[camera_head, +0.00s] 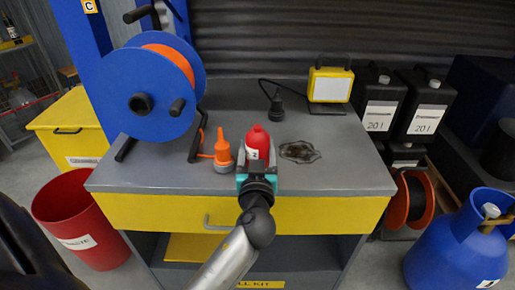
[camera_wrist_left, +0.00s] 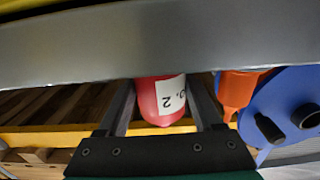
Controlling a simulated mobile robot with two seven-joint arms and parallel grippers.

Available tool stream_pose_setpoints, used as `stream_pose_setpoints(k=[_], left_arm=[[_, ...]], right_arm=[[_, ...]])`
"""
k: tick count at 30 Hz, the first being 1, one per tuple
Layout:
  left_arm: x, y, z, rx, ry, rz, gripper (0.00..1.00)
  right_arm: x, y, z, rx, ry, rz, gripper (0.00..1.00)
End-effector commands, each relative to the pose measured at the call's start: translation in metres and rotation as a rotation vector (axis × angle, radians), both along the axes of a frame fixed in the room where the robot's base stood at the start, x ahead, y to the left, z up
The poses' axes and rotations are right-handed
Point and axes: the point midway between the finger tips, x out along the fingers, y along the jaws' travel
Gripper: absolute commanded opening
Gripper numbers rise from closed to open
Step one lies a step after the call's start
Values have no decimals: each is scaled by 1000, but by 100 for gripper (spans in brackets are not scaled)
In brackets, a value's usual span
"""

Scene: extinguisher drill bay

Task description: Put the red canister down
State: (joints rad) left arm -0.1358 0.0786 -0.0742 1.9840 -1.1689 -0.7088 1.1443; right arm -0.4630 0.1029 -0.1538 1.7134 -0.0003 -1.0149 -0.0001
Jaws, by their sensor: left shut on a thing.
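The red canister (camera_head: 257,143) has a rounded top and a white label. It is upright over the grey worktop (camera_head: 345,165), near its front edge. My left gripper (camera_head: 257,172) is shut on it, coming from the front. In the left wrist view the canister (camera_wrist_left: 161,100) shows between the two fingers (camera_wrist_left: 160,110), with its base end against the grey band of the worktop (camera_wrist_left: 150,45). I cannot tell whether its base touches the worktop. My right gripper is not in view.
An orange cone-tipped bottle (camera_head: 223,150) stands close left of the canister. A blue hose reel (camera_head: 150,85) stands at the back left, a yellow lamp (camera_head: 330,85) and black plug (camera_head: 277,105) behind.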

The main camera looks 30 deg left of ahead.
Motion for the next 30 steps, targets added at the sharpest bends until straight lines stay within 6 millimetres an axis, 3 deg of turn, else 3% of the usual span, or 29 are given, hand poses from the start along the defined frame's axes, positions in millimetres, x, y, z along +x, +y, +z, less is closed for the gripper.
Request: stream_pose_setpoints(k=[1, 2, 9, 22, 24, 30], left_arm=[[0, 0, 0, 1, -3, 0, 0], [0, 0, -1, -1, -1, 0, 68], [0, 0, 0, -1, -1, 0, 95], [0, 0, 3, 0, 0, 0, 97], [-9, -6, 1, -3, 1, -1, 97], [-42, -26, 0, -4, 3, -1, 97]], right_arm=[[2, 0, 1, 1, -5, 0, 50], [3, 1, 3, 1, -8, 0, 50], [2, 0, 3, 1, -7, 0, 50], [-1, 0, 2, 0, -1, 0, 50], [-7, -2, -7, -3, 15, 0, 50], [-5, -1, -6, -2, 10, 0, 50]])
